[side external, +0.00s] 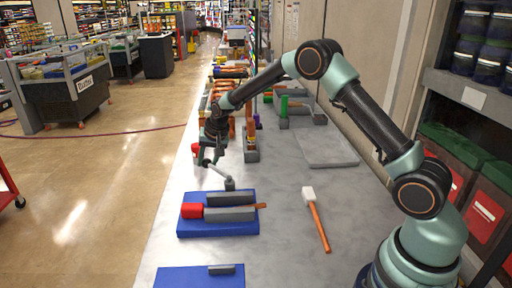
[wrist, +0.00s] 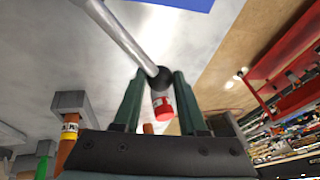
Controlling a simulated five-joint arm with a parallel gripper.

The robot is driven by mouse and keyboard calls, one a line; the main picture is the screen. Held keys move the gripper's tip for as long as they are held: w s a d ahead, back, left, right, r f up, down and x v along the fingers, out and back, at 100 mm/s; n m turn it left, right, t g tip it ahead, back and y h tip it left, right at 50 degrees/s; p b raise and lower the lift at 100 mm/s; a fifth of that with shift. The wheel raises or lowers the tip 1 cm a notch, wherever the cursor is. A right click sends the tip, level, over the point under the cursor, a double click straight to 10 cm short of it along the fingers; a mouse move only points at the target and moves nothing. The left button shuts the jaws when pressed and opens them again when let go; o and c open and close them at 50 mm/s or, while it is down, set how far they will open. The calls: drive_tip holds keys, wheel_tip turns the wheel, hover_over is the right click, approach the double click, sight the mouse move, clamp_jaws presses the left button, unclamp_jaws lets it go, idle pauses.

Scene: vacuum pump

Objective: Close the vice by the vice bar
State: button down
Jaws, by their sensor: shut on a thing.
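The vice (side external: 229,214) is a pair of grey jaws on a blue base, in the lower middle of the side view. A red block sits at its left end and a brown strip sticks out at its right. The vice bar (side external: 217,172) is a thin grey rod rising from the far side of the vice, tilted to the upper left. In the wrist view the bar (wrist: 120,35) ends in a dark ball between the two green fingertips. My gripper (wrist: 160,78) is shut on this ball end. In the side view my gripper (side external: 208,160) is beyond the vice.
A white-headed mallet (side external: 316,218) with an orange handle lies right of the vice. Another blue plate (side external: 200,277) is at the near edge. A red cylinder (wrist: 162,105) shows behind the ball. Grey blocks with coloured parts stand farther back. The table's left edge is close.

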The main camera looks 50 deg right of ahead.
drive_tip(key=shift+a+r, duration=0.1)
drive_tip(key=a+n, duration=0.4)
drive_tip(key=shift+s, duration=0.2)
drive_tip(key=shift+c, duration=2.3)
unclamp_jaws()
drive_tip(key=shift+d, duration=0.1)
drive_tip(key=v, duration=1.2)
drive_tip(key=shift+d, duration=0.15)
